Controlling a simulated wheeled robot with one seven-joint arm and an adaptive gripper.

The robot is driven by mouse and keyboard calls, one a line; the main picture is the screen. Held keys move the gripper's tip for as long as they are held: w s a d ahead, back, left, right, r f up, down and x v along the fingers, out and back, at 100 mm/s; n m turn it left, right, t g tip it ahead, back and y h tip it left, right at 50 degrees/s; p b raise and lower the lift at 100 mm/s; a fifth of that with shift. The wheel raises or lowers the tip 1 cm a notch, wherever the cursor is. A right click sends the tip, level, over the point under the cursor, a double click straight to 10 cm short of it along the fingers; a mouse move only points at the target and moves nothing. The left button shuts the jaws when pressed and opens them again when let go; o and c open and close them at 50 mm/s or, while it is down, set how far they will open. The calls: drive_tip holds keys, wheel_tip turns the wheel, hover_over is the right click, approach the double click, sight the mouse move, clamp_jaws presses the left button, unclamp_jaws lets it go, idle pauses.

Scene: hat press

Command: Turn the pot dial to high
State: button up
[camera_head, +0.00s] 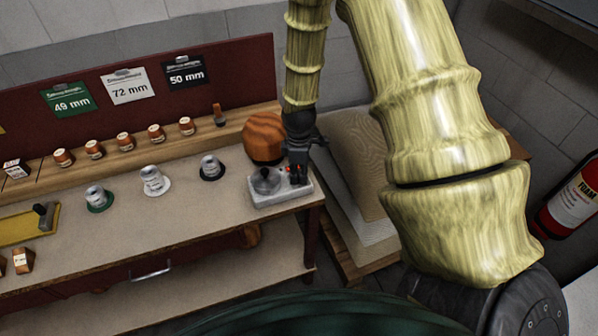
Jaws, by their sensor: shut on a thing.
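The pot (266,181) is a small grey round vessel with a lid, set on a pale grey box-shaped base (270,201) at the right end of the bench. My gripper (298,180) reaches down from above to the right part of this base, beside the pot. Its dark fingers are shut on the dial there. The fingers hide the dial, so its setting cannot be read. Small red spots show near the fingers.
An orange-brown wooden dome (262,138) stands right behind the pot. Metal cups on coloured discs, such as the black one (211,168), stand to the left. Stacked sheets (350,160) lie right of the bench (215,215). A fire extinguisher (572,198) hangs far right.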

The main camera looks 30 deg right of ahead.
drive_tip(key=m, duration=0.4)
drive_tip(key=shift+w+m, duration=0.1)
drive_tip(key=shift+m, duration=0.2)
drive_tip(key=m, duration=0.3)
drive_tip(key=shift+m, duration=0.4)
drive_tip(key=m+p, duration=0.1)
drive_tip(key=m, duration=0.6)
drive_tip(key=shift+r, duration=0.1)
drive_tip(key=m, duration=0.3)
drive_tip(key=shift+m, duration=0.4)
drive_tip(key=m+p, duration=0.1)
drive_tip(key=m, duration=0.3)
drive_tip(key=m+p, duration=0.1)
drive_tip(key=m, duration=0.3)
drive_tip(key=shift+d, duration=0.1)
drive_tip(key=shift+w+m+p, duration=0.1)
drive_tip(key=shift+m+p, duration=0.5)
drive_tip(key=shift+m, duration=1.4)
